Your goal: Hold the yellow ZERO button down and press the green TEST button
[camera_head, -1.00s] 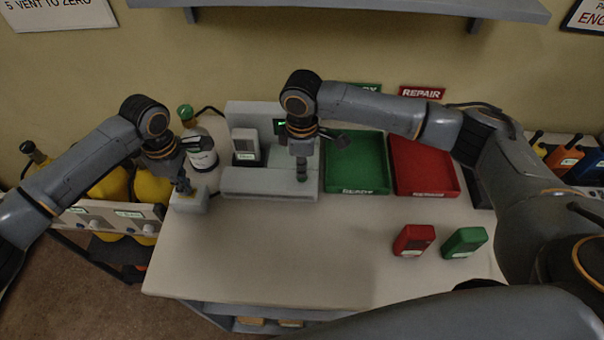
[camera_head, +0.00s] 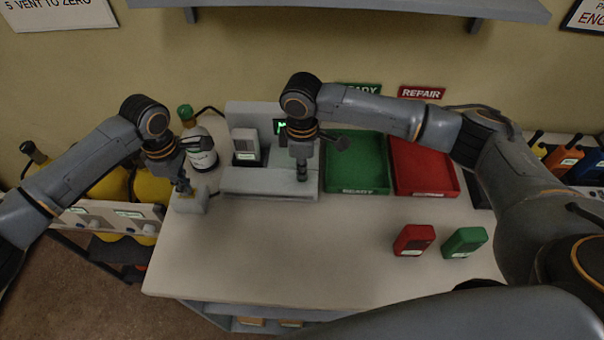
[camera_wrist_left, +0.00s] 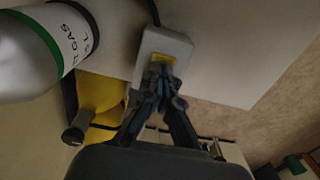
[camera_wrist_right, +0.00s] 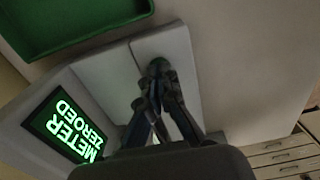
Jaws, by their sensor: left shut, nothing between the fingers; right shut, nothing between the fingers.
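The yellow ZERO button (camera_wrist_left: 161,58) sits on a small grey box (camera_wrist_left: 178,42) at the table's left side; the box also shows in the head view (camera_head: 187,205). My left gripper (camera_head: 184,189) is shut and empty, pointing down with its tips at the button in the left wrist view (camera_wrist_left: 160,72); it hides part of it. My right gripper (camera_head: 302,177) is shut and empty, pointing down at the right end of the grey console base (camera_head: 255,183). In the right wrist view its tips (camera_wrist_right: 158,66) cover the spot where they meet the console; the green TEST button is not clearly visible.
The console screen (camera_wrist_right: 72,128) reads "METER ZEROED" in green. A grey meter (camera_head: 244,141) stands in the console. A gas bottle (camera_head: 204,155) is beside my left gripper. Green (camera_head: 358,188) and red (camera_head: 428,192) trays lie right. Red (camera_head: 414,239) and green (camera_head: 463,241) meters lie in front.

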